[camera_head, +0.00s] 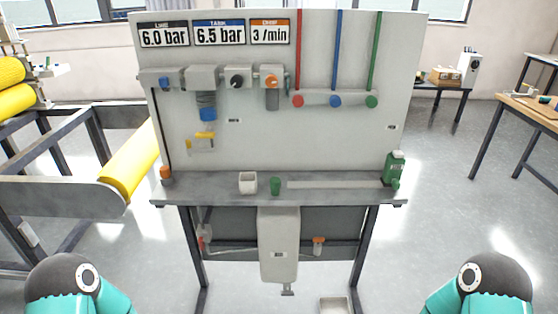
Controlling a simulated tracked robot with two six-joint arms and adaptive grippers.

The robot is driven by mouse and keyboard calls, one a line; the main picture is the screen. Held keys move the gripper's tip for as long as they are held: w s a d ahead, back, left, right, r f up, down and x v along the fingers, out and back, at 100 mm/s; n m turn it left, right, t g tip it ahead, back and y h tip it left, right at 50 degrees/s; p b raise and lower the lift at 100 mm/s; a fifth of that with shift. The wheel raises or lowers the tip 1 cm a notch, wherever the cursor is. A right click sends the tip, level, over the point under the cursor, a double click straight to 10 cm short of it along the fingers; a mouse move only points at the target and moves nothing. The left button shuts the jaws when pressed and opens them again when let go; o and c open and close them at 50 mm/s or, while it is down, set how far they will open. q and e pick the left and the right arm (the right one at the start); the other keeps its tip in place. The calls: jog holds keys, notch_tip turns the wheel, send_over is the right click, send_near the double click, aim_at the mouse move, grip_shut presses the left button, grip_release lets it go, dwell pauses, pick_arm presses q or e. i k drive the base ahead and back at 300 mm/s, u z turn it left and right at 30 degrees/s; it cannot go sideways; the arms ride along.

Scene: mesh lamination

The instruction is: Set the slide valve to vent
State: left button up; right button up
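An air-service board (330,140) stands upright ahead of me. A row of grey units crosses its upper left. The leftmost unit has a blue part (164,82); it may be the slide valve, but its position is too small to read. To its right are a unit with a blue-bottomed bowl (207,105), a unit with a black knob (237,81) and one with an orange knob (271,81). A yellow lever (205,135) sits below the bowl. Neither gripper is in view; only teal parts of my arms show at the bottom corners.
Signs read 6.0 bar, 6.5 bar and 3 /min. Red (298,101), blue (335,101) and green (372,101) fittings end coloured pipes. The grey shelf (230,195) holds a white cup (248,183), a green cup (275,186) and a green bottle (394,168). Yellow rollers (130,168) stand left.

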aim_at(164, 81)
jog(key=u, duration=1.4)
jog(key=i, duration=0.1)
jog(key=z, duration=2.85)
jog(key=k, duration=0.9)
jog(key=u, duration=0.9)
jog(key=i, duration=0.9)
jog(key=u, duration=0.1)
